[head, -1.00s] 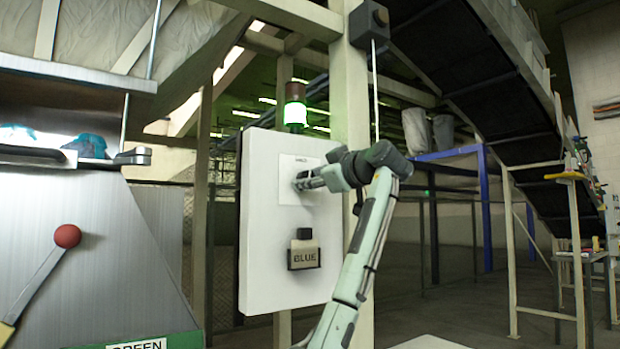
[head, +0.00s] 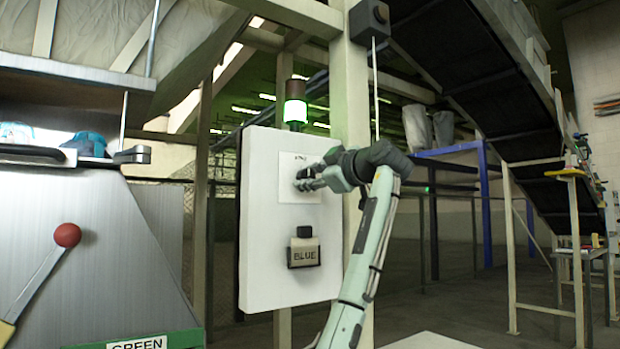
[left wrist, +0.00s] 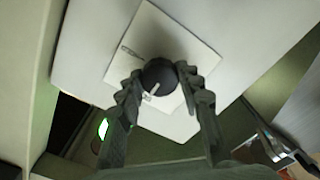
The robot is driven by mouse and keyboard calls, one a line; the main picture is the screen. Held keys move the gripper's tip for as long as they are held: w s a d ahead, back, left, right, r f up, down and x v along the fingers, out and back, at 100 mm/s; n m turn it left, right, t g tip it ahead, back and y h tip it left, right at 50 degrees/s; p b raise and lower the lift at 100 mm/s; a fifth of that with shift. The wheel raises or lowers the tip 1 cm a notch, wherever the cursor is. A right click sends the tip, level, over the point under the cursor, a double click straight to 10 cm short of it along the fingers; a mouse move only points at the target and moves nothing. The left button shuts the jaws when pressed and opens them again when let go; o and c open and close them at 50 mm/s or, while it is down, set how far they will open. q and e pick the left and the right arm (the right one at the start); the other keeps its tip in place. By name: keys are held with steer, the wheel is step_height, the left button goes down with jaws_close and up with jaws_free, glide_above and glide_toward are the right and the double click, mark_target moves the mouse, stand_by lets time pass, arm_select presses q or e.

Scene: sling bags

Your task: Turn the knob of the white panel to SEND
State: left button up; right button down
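The white panel (head: 262,215) stands upright ahead of me, with a pale square plate (head: 291,163) on its upper part. My left gripper (head: 305,181) is at this plate. In the left wrist view, the round dark knob (left wrist: 160,77) sits on the plate (left wrist: 172,35) between the fingers of my left gripper (left wrist: 159,78). The fingers appear to touch the knob on both sides. The knob's white pointer mark points down and left in that view. My right gripper is not in view.
At left is a metal machine with a red-balled lever (head: 67,235). A dark conveyor (head: 480,80) slopes at right.

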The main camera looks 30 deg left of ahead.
arm_select(q)
steer(key=o, duration=0.4)
steer(key=shift+s, duration=0.1)
steer(key=v, duration=1.2)
